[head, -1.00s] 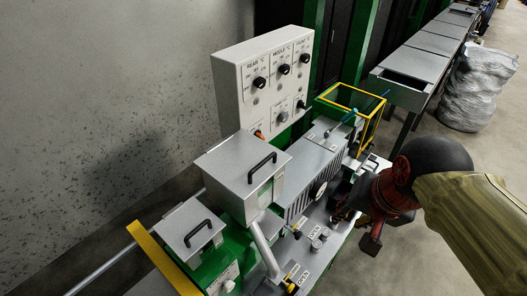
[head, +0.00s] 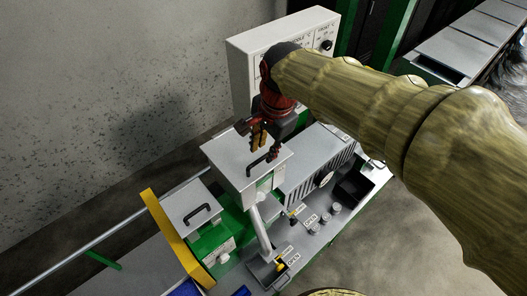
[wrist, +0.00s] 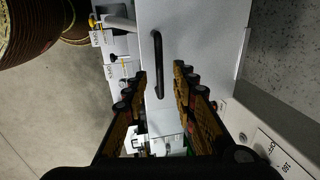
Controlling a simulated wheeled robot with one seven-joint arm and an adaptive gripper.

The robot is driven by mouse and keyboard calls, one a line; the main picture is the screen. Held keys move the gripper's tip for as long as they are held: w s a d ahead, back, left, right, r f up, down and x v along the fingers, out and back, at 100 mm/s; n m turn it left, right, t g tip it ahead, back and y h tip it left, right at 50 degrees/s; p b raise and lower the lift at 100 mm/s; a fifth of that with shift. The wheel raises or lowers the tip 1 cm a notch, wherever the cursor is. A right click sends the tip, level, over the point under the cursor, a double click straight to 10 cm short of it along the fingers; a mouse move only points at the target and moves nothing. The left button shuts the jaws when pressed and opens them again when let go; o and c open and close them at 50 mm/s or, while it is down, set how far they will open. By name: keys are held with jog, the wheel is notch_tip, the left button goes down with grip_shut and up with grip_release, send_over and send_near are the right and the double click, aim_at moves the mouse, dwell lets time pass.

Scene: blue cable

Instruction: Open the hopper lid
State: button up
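The larger hopper's grey lid (head: 228,151) is closed in the head view, with a black bar handle (head: 262,164) on top. My gripper (head: 264,146) is just above this lid, pointing down near the handle. In the wrist view my gripper (wrist: 160,80) is open, its two fingers well apart. The handle (wrist: 157,62) lies lengthwise on the grey lid (wrist: 200,40), its near end between the fingertips in the picture. No contact is visible, and I cannot tell the exact height gap.
A smaller grey lid (head: 183,200) with its own black handle sits to the left. The control box (head: 243,75) stands close behind my gripper; my arm covers part of it. A yellow plate (head: 172,235) stands upright in front. Labelled knobs (head: 322,222) line the machine's right side.

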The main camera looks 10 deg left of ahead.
jog(key=shift+w+a+f, duration=0.1)
jog(key=shift+f, duration=0.6)
jog(key=shift+w+a+f, duration=0.1)
jog(key=shift+f, duration=0.55)
jog(key=shift+c, duration=0.8)
grip_shut()
